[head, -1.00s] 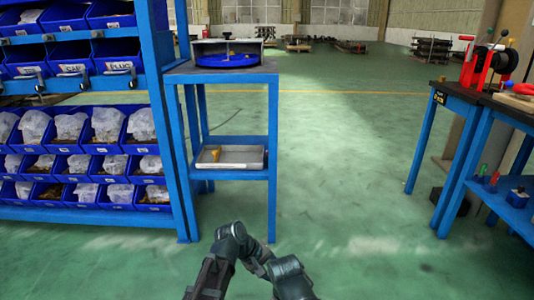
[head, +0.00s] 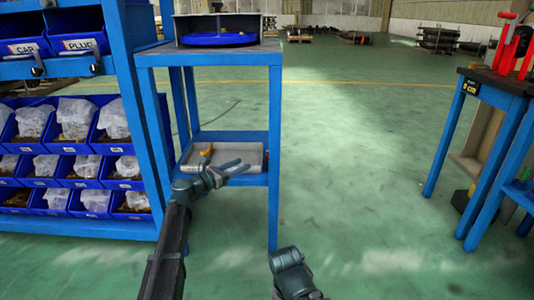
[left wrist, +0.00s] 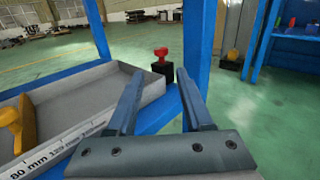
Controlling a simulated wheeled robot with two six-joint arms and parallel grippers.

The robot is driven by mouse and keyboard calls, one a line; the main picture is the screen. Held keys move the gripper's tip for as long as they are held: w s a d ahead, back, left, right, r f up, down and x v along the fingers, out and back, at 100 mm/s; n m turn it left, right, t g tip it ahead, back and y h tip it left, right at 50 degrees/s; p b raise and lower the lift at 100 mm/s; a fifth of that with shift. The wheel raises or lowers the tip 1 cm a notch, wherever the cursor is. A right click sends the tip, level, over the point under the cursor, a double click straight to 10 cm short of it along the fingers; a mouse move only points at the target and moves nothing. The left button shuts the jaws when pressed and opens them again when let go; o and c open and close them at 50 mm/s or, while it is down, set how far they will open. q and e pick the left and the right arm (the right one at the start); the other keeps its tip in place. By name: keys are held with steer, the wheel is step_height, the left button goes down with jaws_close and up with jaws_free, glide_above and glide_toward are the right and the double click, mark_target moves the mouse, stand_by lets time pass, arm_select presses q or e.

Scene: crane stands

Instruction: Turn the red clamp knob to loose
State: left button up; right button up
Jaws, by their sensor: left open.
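A red knob (left wrist: 160,54) on a small black block (left wrist: 162,69) shows in the left wrist view, beyond my left fingertips and near a blue post. I do not make this knob out in the head view. My left gripper (head: 240,167) is open and empty, over the right part of the grey tray on the blue stand's lower shelf. In the left wrist view its two fingers (left wrist: 160,76) point toward the knob, with the knob between their tips in the picture but apart from them.
The grey tray (left wrist: 93,90) holds a yellow-handled tool (left wrist: 15,125). Blue stand posts (head: 273,160) rise close to my left gripper. A rack of blue bins (head: 75,140) stands left. A blue table (head: 490,95) with a red device (head: 514,47) stands right. Green floor between is clear.

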mark_target(267, 153)
arm_select(q)
steer(key=x, duration=1.3)
steer(key=shift+w+d, duration=0.2)
steer(key=shift+d, duration=0.1)
steer(key=shift+s, duration=0.1)
jaws_close()
